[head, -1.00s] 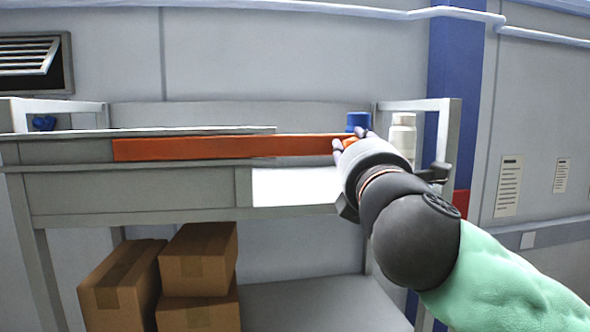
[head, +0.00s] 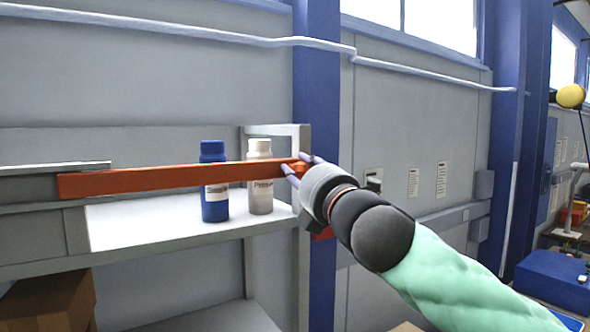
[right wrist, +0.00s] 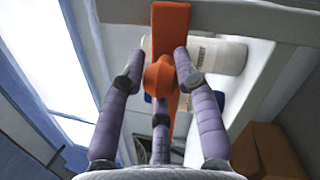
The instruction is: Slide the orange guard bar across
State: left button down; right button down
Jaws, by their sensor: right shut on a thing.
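The orange guard bar (head: 140,179) runs across the front of the grey shelf unit (head: 75,232) in the head view. Its left end lies at the grey rail, and its right end reaches the shelf's right post. My right gripper (head: 296,168) is shut on the bar's right end. In the right wrist view, the purple fingers (right wrist: 163,75) close around an orange knob on the bar (right wrist: 170,30). The fingers hide part of the knob. My left gripper is not in view.
A blue bottle (head: 215,205) and a white bottle (head: 260,201) stand on the shelf behind the bar. A cardboard box (head: 50,305) sits below at the left. A blue wall column (head: 317,70) stands just behind the shelf's right end.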

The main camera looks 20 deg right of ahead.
jog(key=shift+d, duration=0.1)
jog(key=c, duration=1.2)
grip_release()
jog(key=o, duration=0.3)
jog(key=shift+w, duration=0.1)
jog(key=shift+w+d+f, duration=0.1)
jog(key=shift+d, duration=0.1)
jog(key=shift+a, duration=0.15)
jog(key=shift+s, duration=0.3)
jog(key=v, duration=1.1)
jog(key=shift+s, duration=0.25)
jog(key=shift+f, duration=0.15)
